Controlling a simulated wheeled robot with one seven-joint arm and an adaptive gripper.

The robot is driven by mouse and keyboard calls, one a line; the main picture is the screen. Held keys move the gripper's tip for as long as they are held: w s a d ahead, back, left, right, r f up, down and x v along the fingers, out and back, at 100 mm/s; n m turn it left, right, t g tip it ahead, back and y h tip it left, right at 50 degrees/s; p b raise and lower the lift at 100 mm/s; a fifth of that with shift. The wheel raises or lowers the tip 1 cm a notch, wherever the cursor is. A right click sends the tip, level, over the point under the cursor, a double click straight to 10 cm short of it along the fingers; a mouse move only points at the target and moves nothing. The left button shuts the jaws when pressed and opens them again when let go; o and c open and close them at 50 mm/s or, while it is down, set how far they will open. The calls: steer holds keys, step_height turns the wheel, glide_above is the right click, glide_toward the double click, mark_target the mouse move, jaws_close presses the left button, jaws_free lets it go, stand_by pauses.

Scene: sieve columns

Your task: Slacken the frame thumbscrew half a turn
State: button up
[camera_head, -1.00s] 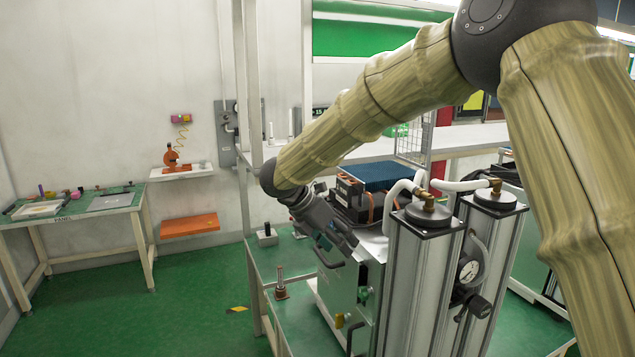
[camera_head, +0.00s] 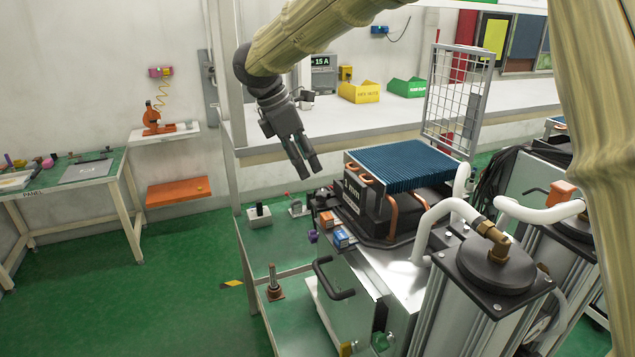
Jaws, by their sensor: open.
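My gripper (camera_head: 307,168) hangs in the air, fingers pointing down and slightly right, with nothing visible between them. The sieve columns (camera_head: 480,290) stand at the lower right, with dark caps and a brass fitting (camera_head: 490,233). I cannot pick out the frame thumbscrew for certain. A small purple knob (camera_head: 313,236) shows at the machine's left edge, but I cannot tell what it is. My arm hides part of the right side.
A black handle (camera_head: 333,280) sticks out of the machine's left side. A wire rack (camera_head: 458,100) stands behind. A tool bench (camera_head: 75,185) is at the left.

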mark_target(320, 193)
steer(key=p+x, duration=0.1)
steer(key=x, duration=0.3)
steer(key=p+x, duration=0.1)
steer(key=x, duration=0.2)
steer(key=shift+w+p, duration=0.3)
steer(key=shift+s+d+f, duration=0.2)
steer(key=shift+s+f, duration=0.1)
steer(key=shift+f, duration=0.15)
steer(key=shift+w+d+f, duration=0.1)
steer(key=shift+w+f, duration=0.2)
steer(key=shift+f, duration=0.2)
steer(key=shift+s+r, duration=0.15)
steer(key=shift+s, duration=0.05)
steer(key=c, duration=1)
